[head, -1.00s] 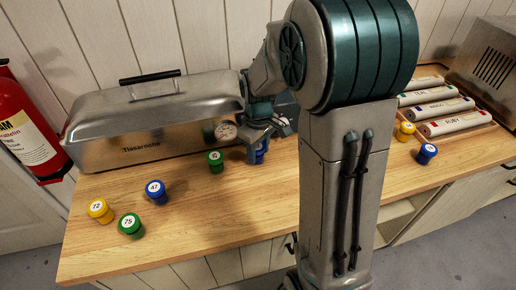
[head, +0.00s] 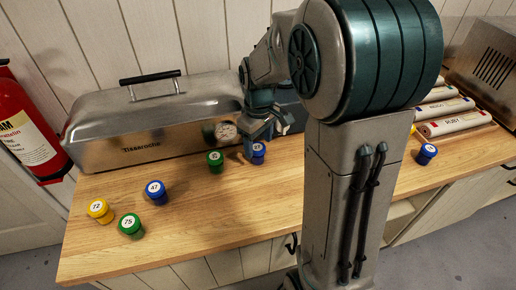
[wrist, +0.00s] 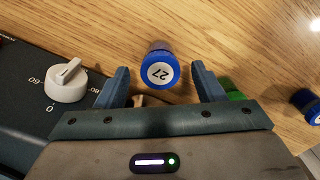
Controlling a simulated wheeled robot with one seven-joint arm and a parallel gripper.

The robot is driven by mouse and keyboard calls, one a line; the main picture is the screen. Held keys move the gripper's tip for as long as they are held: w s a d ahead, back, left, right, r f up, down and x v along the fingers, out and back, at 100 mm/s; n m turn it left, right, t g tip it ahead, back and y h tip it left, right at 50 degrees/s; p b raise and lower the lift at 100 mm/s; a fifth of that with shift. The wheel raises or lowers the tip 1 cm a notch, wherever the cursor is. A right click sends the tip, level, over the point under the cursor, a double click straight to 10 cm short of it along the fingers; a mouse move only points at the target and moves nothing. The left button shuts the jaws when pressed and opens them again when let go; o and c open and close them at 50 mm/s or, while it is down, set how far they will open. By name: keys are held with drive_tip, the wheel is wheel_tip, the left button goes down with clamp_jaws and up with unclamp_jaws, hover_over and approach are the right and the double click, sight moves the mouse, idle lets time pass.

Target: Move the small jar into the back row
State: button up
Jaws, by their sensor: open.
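A small blue-lidded jar (head: 258,153) with a white label stands on the wooden counter, close to the front of the metal steamer box. In the wrist view its label reads 27 on the blue jar (wrist: 160,72). My gripper (head: 264,134) is just above and behind this jar in the head view. In the wrist view my gripper (wrist: 162,78) is open, with one finger on either side of the jar and gaps between. I cannot tell how far down the fingers reach. A green jar (head: 215,161) stands left of it.
Blue jar 47 (head: 156,192), green jar 75 (head: 131,226) and yellow jar 72 (head: 100,210) stand at front left. Another blue jar (head: 427,153) stands right, near labelled rolls (head: 455,123). The steamer box (head: 150,125) borders the back; its knob (wrist: 66,82) is near my gripper.

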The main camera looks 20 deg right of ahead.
sight(259, 148)
wheel_tip(259, 148, up, 8)
drive_tip(key=s+f+m+t, duration=0.1)
drive_tip(key=s+m+t, duration=0.2)
drive_tip(key=s, duration=1.3)
drive_tip(key=m, duration=0.3)
drive_tip(key=shift+s+a+f+m, duration=0.15)
drive_tip(key=shift+s+f+m, duration=0.1)
drive_tip(key=shift+s+m, duration=0.15)
